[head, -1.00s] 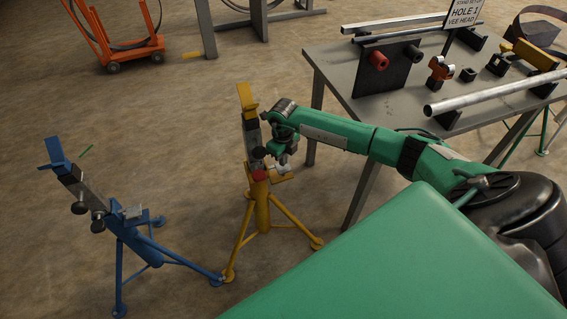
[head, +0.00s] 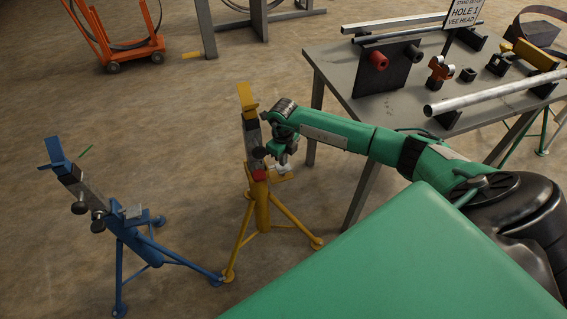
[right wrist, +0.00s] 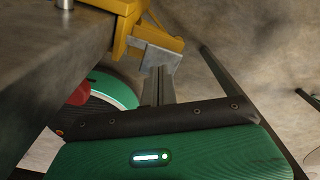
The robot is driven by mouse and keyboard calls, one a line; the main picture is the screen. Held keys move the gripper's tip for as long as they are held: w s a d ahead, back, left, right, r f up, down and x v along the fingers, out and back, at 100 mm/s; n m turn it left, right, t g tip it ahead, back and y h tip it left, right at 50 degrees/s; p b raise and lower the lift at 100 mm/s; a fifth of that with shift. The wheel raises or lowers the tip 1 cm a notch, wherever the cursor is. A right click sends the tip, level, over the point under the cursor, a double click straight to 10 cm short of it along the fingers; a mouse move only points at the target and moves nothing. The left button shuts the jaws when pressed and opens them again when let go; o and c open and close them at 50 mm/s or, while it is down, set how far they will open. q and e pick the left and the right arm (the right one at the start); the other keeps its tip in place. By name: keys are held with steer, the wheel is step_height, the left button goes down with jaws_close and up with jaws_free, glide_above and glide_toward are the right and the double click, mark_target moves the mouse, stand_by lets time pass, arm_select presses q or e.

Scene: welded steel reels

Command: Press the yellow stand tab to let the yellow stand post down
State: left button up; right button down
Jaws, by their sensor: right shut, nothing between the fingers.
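The yellow stand (head: 258,205) stands on its tripod left of the table, with a grey post (head: 253,135) raised above its sleeve and a yellow head (head: 246,96) on top. A yellow tab (head: 287,178) with a pale plate sticks out to the right of the sleeve. My right gripper (head: 284,166) points down over the tab, shut and empty. In the right wrist view, its shut fingers (right wrist: 159,72) reach the grey plate (right wrist: 157,52) beside the yellow bracket (right wrist: 126,22); whether they touch it I cannot tell. My left gripper is out of view.
A blue stand (head: 140,240) with a raised post stands to the left. The grey steel table (head: 345,92) with pipes and fittings is at the right, close behind my right arm. An orange cart (head: 112,45) stands far back. The floor between the stands is clear.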

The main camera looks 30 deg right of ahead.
steer(key=shift+f, duration=0.2)
steer(key=shift+f+b, duration=0.95)
steer(key=shift+f, duration=0.2)
steer(key=shift+r, duration=0.15)
stand_by(1.0)
step_height(320, 180, up, 9)
steer(key=p, duration=0.6)
stand_by(0.7)
stand_by(0.4)
